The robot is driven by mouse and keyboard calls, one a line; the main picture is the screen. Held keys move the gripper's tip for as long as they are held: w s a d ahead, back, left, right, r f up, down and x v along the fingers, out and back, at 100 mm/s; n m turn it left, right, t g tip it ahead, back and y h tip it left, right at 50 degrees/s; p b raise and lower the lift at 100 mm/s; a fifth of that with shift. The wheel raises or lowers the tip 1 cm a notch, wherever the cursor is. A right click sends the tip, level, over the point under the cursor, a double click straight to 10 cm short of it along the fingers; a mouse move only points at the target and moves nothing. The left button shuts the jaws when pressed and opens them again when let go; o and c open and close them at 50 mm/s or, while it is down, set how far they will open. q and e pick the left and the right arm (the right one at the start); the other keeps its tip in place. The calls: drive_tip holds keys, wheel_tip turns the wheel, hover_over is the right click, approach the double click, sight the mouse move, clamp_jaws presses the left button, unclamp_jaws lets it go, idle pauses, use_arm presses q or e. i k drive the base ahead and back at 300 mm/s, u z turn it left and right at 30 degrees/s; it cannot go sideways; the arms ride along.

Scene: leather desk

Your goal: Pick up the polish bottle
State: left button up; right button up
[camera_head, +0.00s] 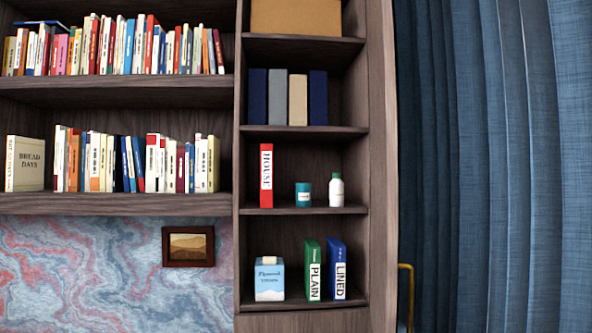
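A small white bottle (336,191) with a darker greenish cap stands upright on a shelf of the narrow bookcase, right of centre in the head view. It is the only bottle I see, though no label on it can be read. A short teal tin or jar (303,195) stands to its left, apart from it. Neither of my grippers is in view.
The bottle's shelf board (290,210) also holds a red "HOUSE" binder (266,176). Binders and a tissue box (269,280) stand one shelf below. The bookcase's right side panel (383,170) borders the bottle's compartment. Blue curtains (500,170) hang further right.

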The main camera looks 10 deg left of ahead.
sight(335, 186)
drive_tip(key=u, duration=0.6)
drive_tip(key=i, duration=0.85)
drive_tip(key=u, duration=0.35)
